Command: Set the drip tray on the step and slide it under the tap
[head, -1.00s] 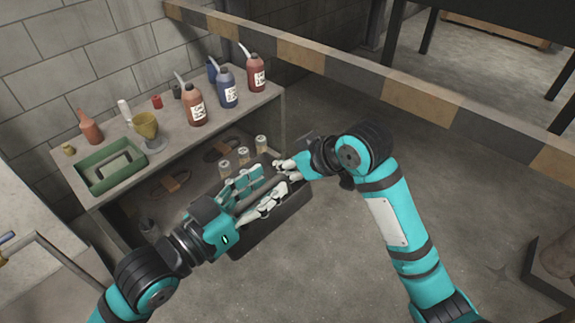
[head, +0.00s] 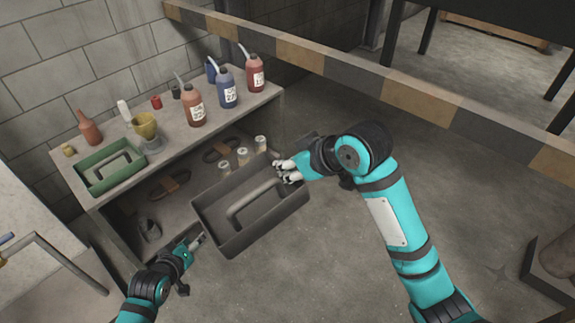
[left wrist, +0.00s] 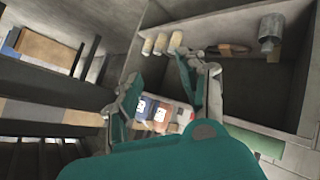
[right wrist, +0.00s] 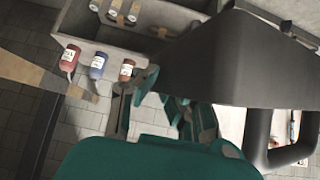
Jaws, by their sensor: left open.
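A dark grey open tray (head: 225,243) with a raised bar handle is in front of the shelf unit, in the middle of the head view. It is very close in the right wrist view (right wrist: 215,65). My right gripper (head: 285,169) has its fingers closed at the tray's right end wall. My left gripper (head: 198,241) is open and empty, just left of the tray's lower left corner and apart from it. A green tray (head: 82,176) with a handle sits on the shelf top at left. I cannot make out a tap or a step for certain.
The shelf unit's top (head: 175,140) bears several bottles, a yellow goblet (head: 144,124) and small jars. Its lower shelf holds several lidded jars (head: 243,156). A striped barrier rail (head: 400,90) crosses at right. A bent metal tube (head: 62,257) stands at left. The front floor is clear.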

